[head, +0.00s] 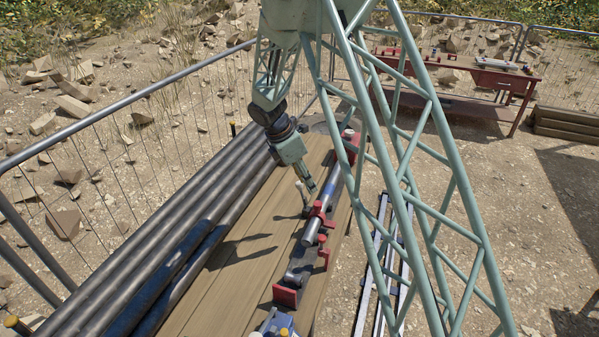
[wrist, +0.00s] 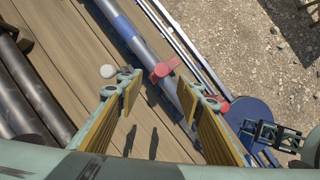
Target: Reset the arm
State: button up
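My gripper (head: 306,198) hangs from my pale green lattice arm, pointing down over the wooden deck (head: 235,265). In the wrist view its two yellow-padded fingers (wrist: 157,88) stand wide apart with nothing between the pads. A grey pipe tool (head: 328,194) with a blue section lies along the right side of the deck in red clamps (head: 317,219). In the wrist view the pipe tool (wrist: 137,42) runs beyond the fingertips, close to the right finger. I cannot tell whether the gripper touches it. A small whitish round piece (wrist: 107,71) shows beside the left fingertip.
Several dark pipes (head: 165,235) lie along the deck's left side, beside a wire fence (head: 90,150). Metal rails (head: 378,265) lie on the ground to the right. A red workbench (head: 480,72) stands at the back right. Gravel ground (head: 500,195) is mostly open.

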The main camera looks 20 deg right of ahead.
jog(key=s+r+m+t+y+b, duration=0.15)
jog(key=s+r+m+b, duration=0.7)
jog(key=s+r, duration=1.45)
jog(key=s+a+m+y+b, duration=0.1)
jog(key=s+m+b, duration=0.1)
jog(key=s, duration=0.8)
jog(key=s+a+f+m+t+y+b, duration=0.1)
jog(key=s+m, duration=0.4)
jog(key=s, duration=0.6)
jog(key=s+a+m+y+b, duration=0.1)
jog(key=s+m, duration=0.3)
jog(key=s, duration=0.7)
jog(key=shift+s+a+f+t+b, duration=0.15)
jog(key=shift+s+a+t+b, duration=0.2)
jog(key=shift+b, duration=0.45)
jog(key=shift+o, duration=0.3)
jog(key=shift+w+a+m, duration=0.1)
jog(key=shift+w+m, duration=0.05)
jog(key=shift+m, duration=0.1)
